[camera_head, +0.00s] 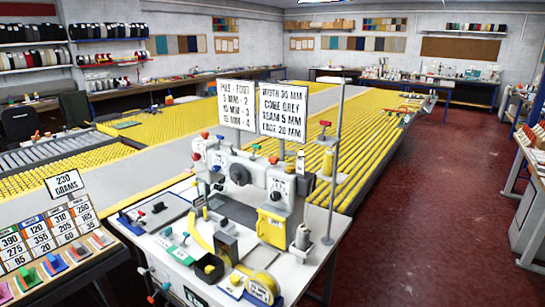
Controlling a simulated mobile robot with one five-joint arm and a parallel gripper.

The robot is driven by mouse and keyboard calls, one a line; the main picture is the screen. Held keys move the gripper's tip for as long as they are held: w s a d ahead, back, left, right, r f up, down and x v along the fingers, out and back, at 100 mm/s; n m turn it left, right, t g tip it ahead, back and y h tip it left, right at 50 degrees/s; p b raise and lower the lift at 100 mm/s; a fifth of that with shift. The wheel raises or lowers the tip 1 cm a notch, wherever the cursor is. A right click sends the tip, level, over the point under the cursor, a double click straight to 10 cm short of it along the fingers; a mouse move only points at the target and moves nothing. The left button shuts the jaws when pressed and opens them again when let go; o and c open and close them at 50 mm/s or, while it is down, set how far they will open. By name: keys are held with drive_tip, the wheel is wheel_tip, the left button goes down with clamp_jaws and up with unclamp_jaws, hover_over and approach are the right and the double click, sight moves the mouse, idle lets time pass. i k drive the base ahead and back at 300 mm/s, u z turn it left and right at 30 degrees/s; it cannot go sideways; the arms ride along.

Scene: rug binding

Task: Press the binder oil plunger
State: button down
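The binding machine (240,180), a white sewing head with dark dials, stands on a white-topped table (318,222) in the lower middle. My gripper is not in view.
A sloped board with number cards (45,240) stands at lower left. Long yellow-slatted tables (365,130) stretch behind. The dark red floor (440,210) at right is clear.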

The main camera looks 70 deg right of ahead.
sight(274, 160)
drive_tip(key=z, duration=0.05)
drive_tip(key=i, duration=0.95)
drive_tip(key=u, duration=0.1)
